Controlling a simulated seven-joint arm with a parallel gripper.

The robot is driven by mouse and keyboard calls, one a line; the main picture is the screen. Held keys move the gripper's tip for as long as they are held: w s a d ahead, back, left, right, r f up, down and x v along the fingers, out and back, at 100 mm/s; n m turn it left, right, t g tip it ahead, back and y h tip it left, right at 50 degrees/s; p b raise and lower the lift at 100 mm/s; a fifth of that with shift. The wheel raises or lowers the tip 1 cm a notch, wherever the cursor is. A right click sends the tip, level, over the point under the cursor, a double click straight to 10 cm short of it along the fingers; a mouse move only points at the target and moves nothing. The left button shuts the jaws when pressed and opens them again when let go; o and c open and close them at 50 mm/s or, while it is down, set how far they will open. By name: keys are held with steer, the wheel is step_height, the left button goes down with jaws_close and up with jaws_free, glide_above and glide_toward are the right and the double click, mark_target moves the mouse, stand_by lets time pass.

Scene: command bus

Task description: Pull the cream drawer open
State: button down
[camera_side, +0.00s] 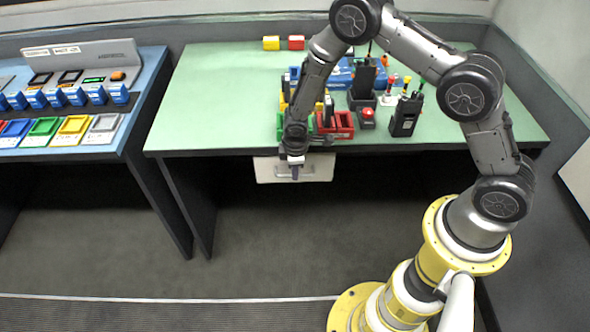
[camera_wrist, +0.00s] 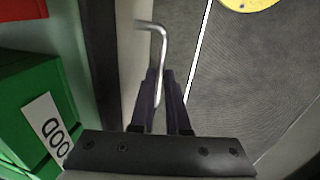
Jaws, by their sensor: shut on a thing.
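The cream drawer (camera_side: 315,172) sits under the front edge of the green-topped table. Its front shows just below the tabletop, and I cannot tell from this view whether it stands out at all. My gripper (camera_side: 295,173) points down in front of the drawer's left half. In the wrist view, the drawer's metal bar handle (camera_wrist: 153,28) runs down to my gripper (camera_wrist: 162,80), whose dark fingers are shut on it. Part of the handle is hidden by the fingers.
The green table (camera_side: 215,100) holds a green bin, a red bin (camera_side: 337,126), a black radio (camera_side: 405,115) and a red button (camera_side: 367,116) near its front edge. A blue table (camera_side: 140,105) with coloured trays stands at left. The floor before the drawer is clear.

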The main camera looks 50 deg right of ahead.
steer(key=s+a, duration=0.9)
steer(key=shift+a, duration=0.15)
steer(key=c, duration=0.9)
jaws_free()
steer(key=shift+s, duration=0.1)
steer(key=r, duration=0.4)
steer(key=s+a+r, duration=0.1)
steer(key=r, duration=0.8)
steer(key=shift+s+a+r, duration=0.3)
steer(key=shift+s+a, duration=0.05)
steer(key=shift+s, duration=0.05)
steer(key=shift+d, duration=0.1)
